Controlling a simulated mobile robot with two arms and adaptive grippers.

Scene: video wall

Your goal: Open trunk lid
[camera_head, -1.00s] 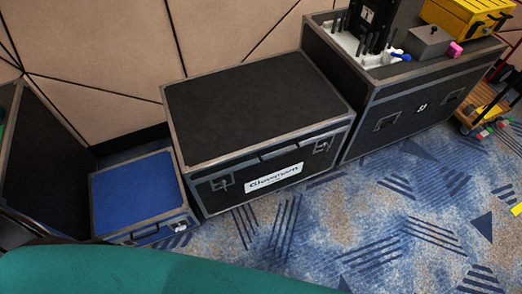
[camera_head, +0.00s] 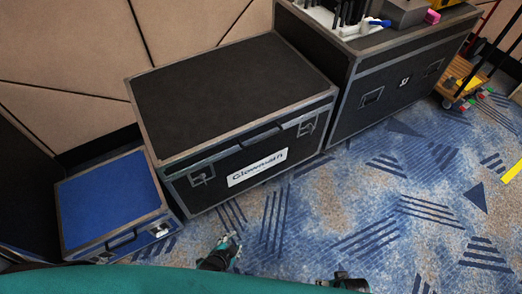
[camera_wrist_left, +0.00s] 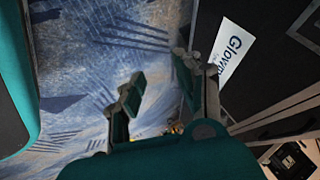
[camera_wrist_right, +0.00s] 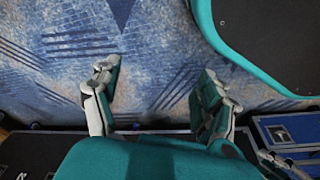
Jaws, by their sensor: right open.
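The black trunk (camera_head: 232,92) with grey metal edges stands shut against the wall in the head view. Its front has a white label (camera_head: 257,167) and latches at the left (camera_head: 202,174) and right (camera_head: 306,127). My left gripper (camera_head: 228,249) is low in front of the trunk, apart from it. In the left wrist view its fingers (camera_wrist_left: 160,85) are spread and empty, with the trunk's label (camera_wrist_left: 233,50) to their right. My right gripper (camera_wrist_right: 160,82) is open and empty over carpet in the right wrist view. At the head view's bottom edge only a dark piece of that arm shows.
A lower blue case (camera_head: 108,205) stands directly left of the trunk. A taller black case (camera_head: 400,85) with items on top stands close on its right. A wooden cart (camera_head: 462,82) is at the far right. The patterned carpet (camera_head: 400,215) in front is clear.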

